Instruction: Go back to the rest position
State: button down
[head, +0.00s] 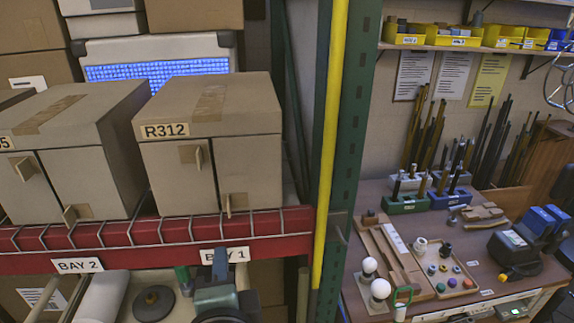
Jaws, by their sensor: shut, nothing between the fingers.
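My gripper (220,257) shows at the bottom edge, left of centre. Its narrow fingers are together and point up the picture, with nothing seen between them. The wrist behind it is cut off by the lower frame edge. In the picture it lies in front of the lower shelf, just below the red shelf beam (120,240) and overlapping the area by the BAY 1 label (226,255). I cannot tell its exact distance from the beam.
A green post (350,120) with a yellow strip (331,130) parts the rack from a workbench (395,195). White bulbs (380,289) and a parts tray (440,262) are on the bench.

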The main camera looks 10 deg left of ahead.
jog(key=w+d+r+n+t+h+b, duration=0.1)
jog(key=d+r+n+t, duration=0.3)
jog(key=r, duration=0.5)
jog(key=d+r+n+t+h+b, duration=0.1)
jog(key=d+r+n+t, duration=0.25)
jog(key=r, duration=0.65)
jog(key=s+d+r+n+t+h, duration=0.1)
jog(key=s+d+r+n+t, duration=0.2)
jog(key=r, duration=0.3)
jog(key=s+d+r+n+t+h+b, duration=0.1)
jog(key=s+d+r+n+t+h, duration=0.1)
jog(key=r, duration=0.4)
jog(key=shift+s+d+r+n+t, duration=0.4)
jog(key=shift+s+d+n+t, duration=0.2)
jog(key=shift+s, duration=0.3)
